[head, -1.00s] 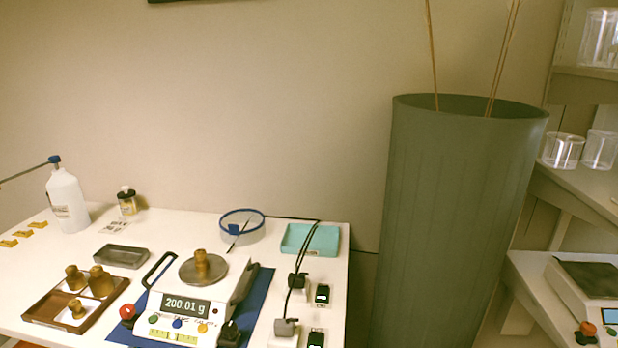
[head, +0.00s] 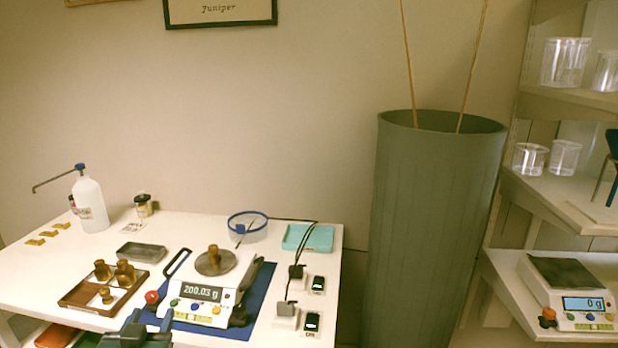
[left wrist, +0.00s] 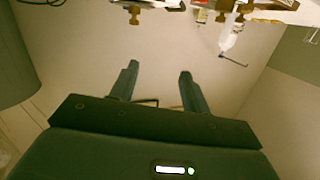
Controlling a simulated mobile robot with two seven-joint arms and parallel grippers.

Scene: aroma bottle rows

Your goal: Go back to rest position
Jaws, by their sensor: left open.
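My left gripper (head: 142,330) shows at the bottom edge of the head view, in front of the table's front side. In the left wrist view its two fingers (left wrist: 159,73) are spread apart with nothing between them. The white scale (head: 205,293) on the table reads about 200.03 g. A brass weight (head: 213,254) stands on its round pan. My gripper is apart from the scale, nearer to me. My right gripper is in neither view.
A wooden tray (head: 72,300) with several brass weights stands at left on the white table (head: 50,267). A white bottle (head: 90,207) stands behind. A tall green bin (head: 435,225) and a shelf with a second scale (head: 580,308) are at right.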

